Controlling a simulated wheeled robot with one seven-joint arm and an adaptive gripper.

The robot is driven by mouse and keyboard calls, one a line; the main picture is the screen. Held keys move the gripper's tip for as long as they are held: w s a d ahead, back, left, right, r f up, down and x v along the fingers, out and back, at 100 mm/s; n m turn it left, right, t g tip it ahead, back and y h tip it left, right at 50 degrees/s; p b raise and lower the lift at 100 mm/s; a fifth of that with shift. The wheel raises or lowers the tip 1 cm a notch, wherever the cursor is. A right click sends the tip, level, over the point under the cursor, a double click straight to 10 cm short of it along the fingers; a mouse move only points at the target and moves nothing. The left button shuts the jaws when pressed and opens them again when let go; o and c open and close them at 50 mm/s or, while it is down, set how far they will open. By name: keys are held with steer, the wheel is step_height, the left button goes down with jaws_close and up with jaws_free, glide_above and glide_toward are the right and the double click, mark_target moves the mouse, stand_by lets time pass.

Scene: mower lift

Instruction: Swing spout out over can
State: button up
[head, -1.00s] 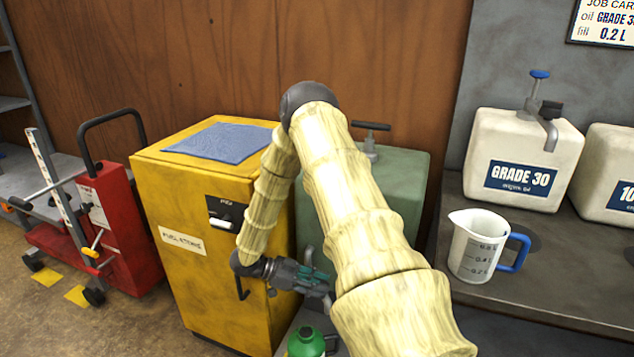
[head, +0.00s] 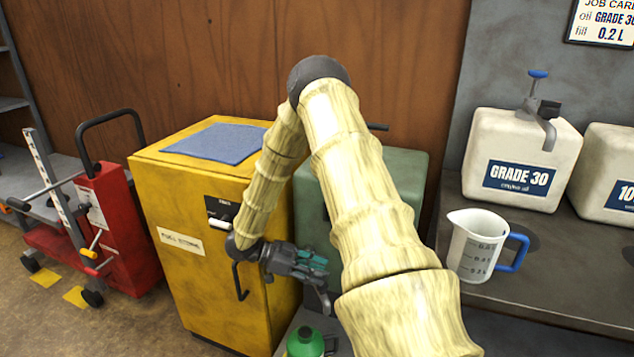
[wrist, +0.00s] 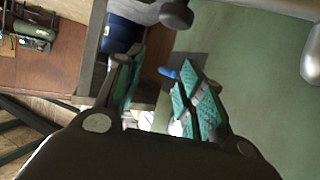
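A green tank (head: 405,185) stands behind my arm, which hides much of its front. A small can with a green cap (head: 305,341) is at the bottom edge of the head view, mostly cut off. My gripper (head: 319,277), with teal finger pads, is in front of the tank's face and above and slightly right of the can. In the wrist view my gripper (wrist: 163,100) has its fingers apart, with no held object seen between them. A grey rounded piece (wrist: 311,55) shows at the right against green; I cannot tell if it is the spout.
A yellow cabinet (head: 185,265) with a blue cloth (head: 215,143) on top stands close left of my gripper. A bench (head: 560,300) at right holds a measuring jug (head: 474,248) and white oil containers (head: 520,160). A red lift (head: 115,230) stands far left.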

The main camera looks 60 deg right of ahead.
steer(key=shift+r, duration=1.9)
